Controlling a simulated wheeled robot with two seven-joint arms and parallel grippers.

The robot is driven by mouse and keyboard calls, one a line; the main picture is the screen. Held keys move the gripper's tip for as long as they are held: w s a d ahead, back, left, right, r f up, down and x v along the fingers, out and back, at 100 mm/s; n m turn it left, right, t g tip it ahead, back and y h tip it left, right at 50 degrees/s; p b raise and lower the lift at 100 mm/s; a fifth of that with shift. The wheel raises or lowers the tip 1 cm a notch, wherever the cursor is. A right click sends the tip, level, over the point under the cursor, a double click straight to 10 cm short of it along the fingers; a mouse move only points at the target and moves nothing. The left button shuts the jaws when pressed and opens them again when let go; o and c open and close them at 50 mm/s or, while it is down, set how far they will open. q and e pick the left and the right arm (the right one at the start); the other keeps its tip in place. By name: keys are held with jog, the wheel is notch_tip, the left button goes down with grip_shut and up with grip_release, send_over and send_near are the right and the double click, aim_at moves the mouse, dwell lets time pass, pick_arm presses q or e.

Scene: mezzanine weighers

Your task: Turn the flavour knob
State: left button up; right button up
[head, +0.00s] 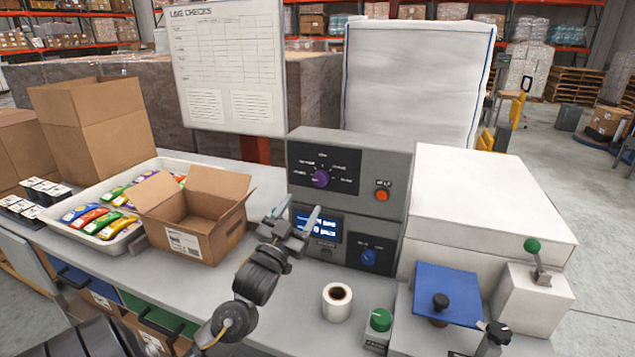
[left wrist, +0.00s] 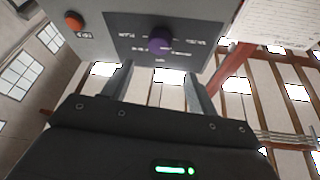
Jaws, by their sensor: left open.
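A purple knob (head: 320,178) with small labels around it is on the upper dark panel of the grey control box (head: 350,140); it is likely the flavour knob, but the labels are too small to read. My left gripper (head: 298,212) is open and empty, in front of the box and below the purple knob, apart from it. In the left wrist view the purple knob (left wrist: 160,38) shows beyond and between the two fingers (left wrist: 155,80). A blue knob (head: 369,257) is lower on the box, right of a lit screen (head: 317,224). My right gripper is not in view.
A red button (head: 382,195) is right of the purple knob. An open cardboard box (head: 190,255) and a white tray (head: 95,243) of colourful packets stand left. A label roll (head: 337,303) and a green button (head: 380,319) are on the worktop before the control box.

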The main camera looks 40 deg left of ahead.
aim_at(319, 181)
pick_arm(q)
jog(key=p+x, duration=0.2)
jog(key=x, duration=0.5)
jog(key=shift+w, duration=0.4)
jog(key=shift+w+a+r, duration=0.1)
jog(key=shift+w, duration=0.5)
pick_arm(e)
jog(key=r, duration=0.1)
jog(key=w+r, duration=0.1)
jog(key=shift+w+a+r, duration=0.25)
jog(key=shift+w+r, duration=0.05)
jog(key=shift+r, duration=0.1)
pick_arm(q)
jog(key=shift+c, duration=0.6)
jog(key=c, duration=0.9)
jog(key=shift+o, duration=0.2)
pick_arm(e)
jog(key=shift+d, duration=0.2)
